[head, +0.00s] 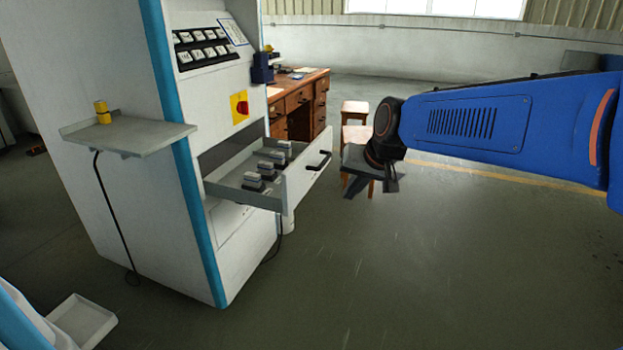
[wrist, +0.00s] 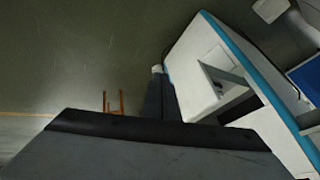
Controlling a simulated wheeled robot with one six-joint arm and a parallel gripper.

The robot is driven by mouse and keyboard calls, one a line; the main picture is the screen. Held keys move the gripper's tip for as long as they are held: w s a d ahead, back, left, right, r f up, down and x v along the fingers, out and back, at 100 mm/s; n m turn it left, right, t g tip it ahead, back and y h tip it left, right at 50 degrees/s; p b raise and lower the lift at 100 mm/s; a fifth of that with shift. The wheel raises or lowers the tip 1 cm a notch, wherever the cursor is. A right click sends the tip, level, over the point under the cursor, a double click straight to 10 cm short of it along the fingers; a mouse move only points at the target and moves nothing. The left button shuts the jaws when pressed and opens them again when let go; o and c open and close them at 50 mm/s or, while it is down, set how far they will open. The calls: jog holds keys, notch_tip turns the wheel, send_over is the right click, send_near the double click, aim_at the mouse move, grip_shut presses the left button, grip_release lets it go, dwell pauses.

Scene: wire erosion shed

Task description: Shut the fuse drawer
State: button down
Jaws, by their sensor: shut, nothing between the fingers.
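The fuse drawer (head: 305,178) stands pulled out of the white cabinet (head: 120,190) in the head view. Its pale front has a dark bar handle (head: 319,161), and several grey-and-dark fuses (head: 266,168) sit inside. The drawer opening is partly visible above it. My gripper (head: 376,189) is right of the drawer front, apart from it in the picture, with its fingers shut and empty. In the wrist view, the dark fingers (wrist: 161,98) show left of the cabinet; the drawer (wrist: 222,77) is partly seen there.
A side shelf (head: 128,133) with a yellow roll (head: 102,112) juts from the cabinet. A wooden desk (head: 300,98) and stools (head: 354,108) stand behind. A cable hangs below the drawer. The floor in front and to the right is clear.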

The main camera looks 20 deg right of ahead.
jog(key=w+m+t, duration=0.1)
jog(key=w+m, duration=0.1)
jog(key=w, duration=1.1)
send_near(306, 185)
notch_tip(306, 185, down, 2)
jog(key=d, duration=0.3)
jog(key=shift+w+a+f, duration=0.25)
jog(key=shift+w+a, duration=0.3)
jog(key=shift+a, duration=0.3)
jog(key=shift+w+a+f, duration=0.25)
jog(key=shift+w+a, duration=0.35)
jog(key=shift+a, duration=0.25)
